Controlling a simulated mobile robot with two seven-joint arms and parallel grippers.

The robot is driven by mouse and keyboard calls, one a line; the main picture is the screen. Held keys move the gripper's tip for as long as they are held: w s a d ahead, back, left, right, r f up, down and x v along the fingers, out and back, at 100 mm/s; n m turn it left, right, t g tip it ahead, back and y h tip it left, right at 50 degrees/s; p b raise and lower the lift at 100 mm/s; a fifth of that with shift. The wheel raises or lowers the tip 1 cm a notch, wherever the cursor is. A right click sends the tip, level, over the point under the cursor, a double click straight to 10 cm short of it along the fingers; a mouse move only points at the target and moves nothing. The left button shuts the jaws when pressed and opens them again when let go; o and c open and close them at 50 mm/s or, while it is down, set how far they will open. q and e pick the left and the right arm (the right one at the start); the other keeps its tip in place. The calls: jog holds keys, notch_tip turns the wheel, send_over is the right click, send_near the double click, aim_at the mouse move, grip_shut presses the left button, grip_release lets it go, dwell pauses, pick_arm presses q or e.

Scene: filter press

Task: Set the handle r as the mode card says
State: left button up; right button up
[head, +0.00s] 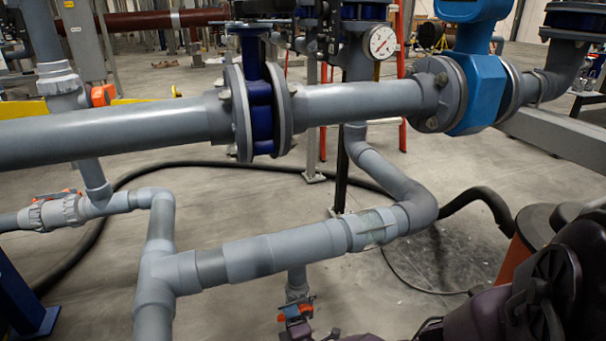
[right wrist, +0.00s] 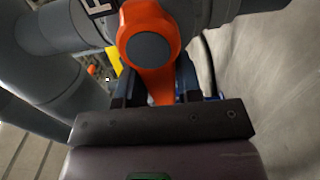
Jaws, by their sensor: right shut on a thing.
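An orange valve handle (right wrist: 148,40) with a grey round hub shows large in the right wrist view. Its lever runs down between the two dark fingers of my right gripper (right wrist: 158,90), which is shut on it. In the head view the right gripper (head: 296,322) is at the bottom centre, below the grey pipe, with bits of the orange handle (head: 305,310) showing around the fingers. Most of the handle is hidden there. Whether it is the handle named r cannot be read. No mode card can be made out. My left gripper is not in view.
A grey pipe run (head: 270,253) with a clear section crosses above the right gripper. Other orange handles sit at the upper left (head: 103,95) and on the left valve (head: 60,194).

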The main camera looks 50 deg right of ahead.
jog(key=n, duration=0.1)
jog(key=f+n, duration=0.1)
jog(key=shift+n, duration=0.3)
jog(key=shift+d+f+n, duration=0.1)
jog(key=shift+f+n, duration=0.05)
jog(key=shift+n, duration=0.45)
jog(key=n, duration=0.2)
jog(key=f+n, duration=0.1)
jog(key=shift+s+d+n, duration=0.25)
jog(key=shift+d+n, duration=0.05)
jog(key=shift+s+d+f+n, duration=0.35)
jog(key=shift+d+n, duration=0.2)
jog(key=shift+n, duration=1.4)
jog(key=shift+s+d+f+n, duration=0.25)
jog(key=shift+d+n, duration=0.25)
jog(key=shift+n, duration=1.4)
jog(key=shift+s+d+f+n, duration=0.25)
jog(key=shift+s+d+n, duration=0.25)
jog(key=shift+n, duration=1.45)
jog(key=o, duration=1.2)
jog(key=shift+w, duration=0.1)
jog(key=shift+o, duration=0.6)
jog(key=shift+w+a, duration=0.1)
jog(key=shift+p, duration=0.3)
